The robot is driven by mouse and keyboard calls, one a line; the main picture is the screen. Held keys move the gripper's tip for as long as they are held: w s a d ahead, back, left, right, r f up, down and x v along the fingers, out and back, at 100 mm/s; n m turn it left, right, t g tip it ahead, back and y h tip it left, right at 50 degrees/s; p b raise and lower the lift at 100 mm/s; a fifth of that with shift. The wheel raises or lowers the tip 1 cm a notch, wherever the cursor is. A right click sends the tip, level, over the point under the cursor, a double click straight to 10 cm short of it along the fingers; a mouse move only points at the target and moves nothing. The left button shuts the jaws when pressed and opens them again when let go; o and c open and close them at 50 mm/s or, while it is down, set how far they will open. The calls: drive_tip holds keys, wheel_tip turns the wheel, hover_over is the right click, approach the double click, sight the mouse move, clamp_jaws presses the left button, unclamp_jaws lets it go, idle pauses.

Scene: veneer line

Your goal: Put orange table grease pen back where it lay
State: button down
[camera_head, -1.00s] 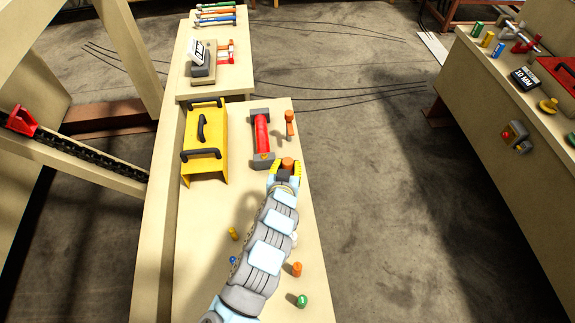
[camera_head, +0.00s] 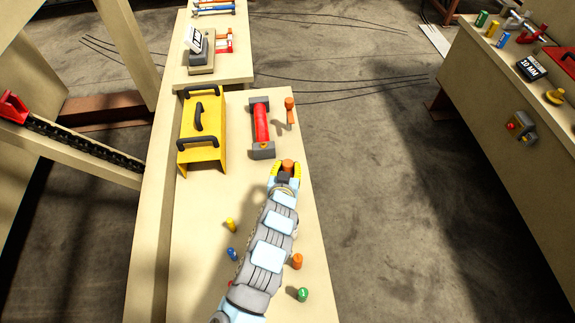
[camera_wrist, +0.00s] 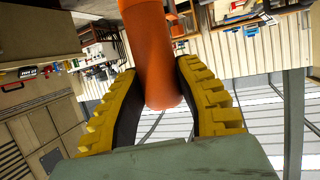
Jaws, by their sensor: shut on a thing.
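My gripper (camera_head: 286,170) is shut on an orange cylindrical grease pen (camera_head: 288,164), near the right edge of the long pale table (camera_head: 200,270). In the wrist view the orange pen (camera_wrist: 155,55) stands between the two yellow-ridged fingers (camera_wrist: 158,105). Its rounded end shows between the black pads and its other end runs out of the frame. Another orange pen-like piece (camera_head: 297,261) stands on the table right of my arm. I cannot tell whether the held pen touches the table.
Yellow (camera_head: 231,225), blue (camera_head: 232,254) and green (camera_head: 302,294) pieces stand around my arm. Beyond my gripper are a red roller with grey ends (camera_head: 262,127), an orange-headed tool (camera_head: 290,108) and a yellow box with black handles (camera_head: 201,130). The table's middle left is clear.

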drive_tip(key=shift+f+b, duration=1.35)
drive_tip(key=shift+f, duration=1.25)
drive_tip(key=c, duration=0.7)
unclamp_jaws()
drive_tip(key=shift+c, duration=0.2)
drive_tip(key=v, duration=1.2)
drive_tip(key=shift+a, duration=0.1)
